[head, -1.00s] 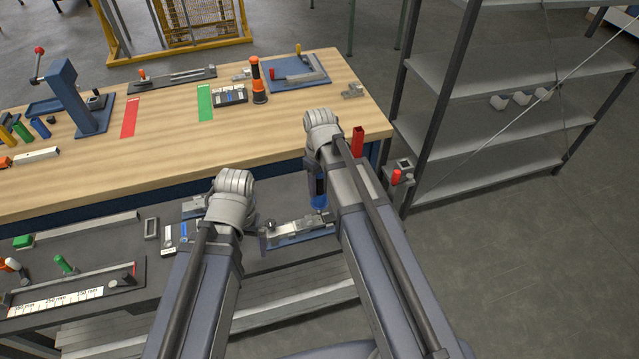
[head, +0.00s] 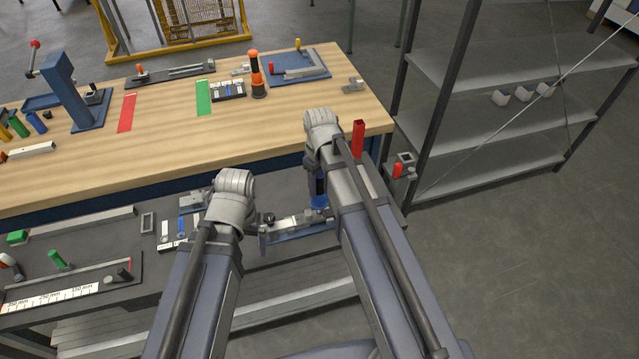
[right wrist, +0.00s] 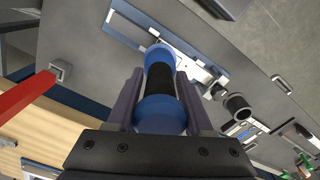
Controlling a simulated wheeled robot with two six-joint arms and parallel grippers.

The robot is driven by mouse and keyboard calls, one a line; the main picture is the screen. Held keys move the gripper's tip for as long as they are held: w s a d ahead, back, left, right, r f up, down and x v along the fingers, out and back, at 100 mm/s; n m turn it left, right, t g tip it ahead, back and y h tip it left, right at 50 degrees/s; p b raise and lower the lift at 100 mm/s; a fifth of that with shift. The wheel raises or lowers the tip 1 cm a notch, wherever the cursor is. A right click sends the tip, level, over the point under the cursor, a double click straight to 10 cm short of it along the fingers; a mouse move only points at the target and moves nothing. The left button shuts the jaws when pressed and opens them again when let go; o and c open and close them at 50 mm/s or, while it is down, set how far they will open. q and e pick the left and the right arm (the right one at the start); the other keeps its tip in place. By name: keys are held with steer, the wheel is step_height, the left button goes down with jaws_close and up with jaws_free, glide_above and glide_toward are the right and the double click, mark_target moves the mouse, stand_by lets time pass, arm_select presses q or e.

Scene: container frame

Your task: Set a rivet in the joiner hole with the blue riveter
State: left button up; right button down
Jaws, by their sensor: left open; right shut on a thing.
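The blue riveter (head: 319,192), blue with a black band, is held by my right gripper (right wrist: 158,78), whose fingers lie on both sides of it. In the right wrist view the riveter (right wrist: 160,112) points toward a metal fixture on a blue plate (right wrist: 125,28). In the head view that fixture (head: 300,222) lies on the grey lower bench, with the riveter at its right end. Whether the riveter touches it cannot be told. The joiner hole and any rivet are not discernible. My left gripper (head: 262,232) is open at the fixture's left end, partly hidden by its wrist.
The wooden table (head: 240,135) behind holds an orange-and-black tool (head: 257,75), a blue press (head: 75,90) and red and green strips. A red post (head: 358,138) stands just right of my right arm. A metal shelf (head: 490,130) stands at the right. Small parts lie on the grey bench (head: 110,245).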

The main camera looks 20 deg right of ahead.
steer(key=shift+f+b, duration=0.9)
stand_by(0.5)
steer(key=shift+r, duration=0.1)
step_height(320, 180, up, 8)
steer(key=p, duration=0.7)
steer(key=shift+f+p, duration=0.25)
steer(key=shift+p, duration=0.1)
steer(key=shift+f, duration=0.1)
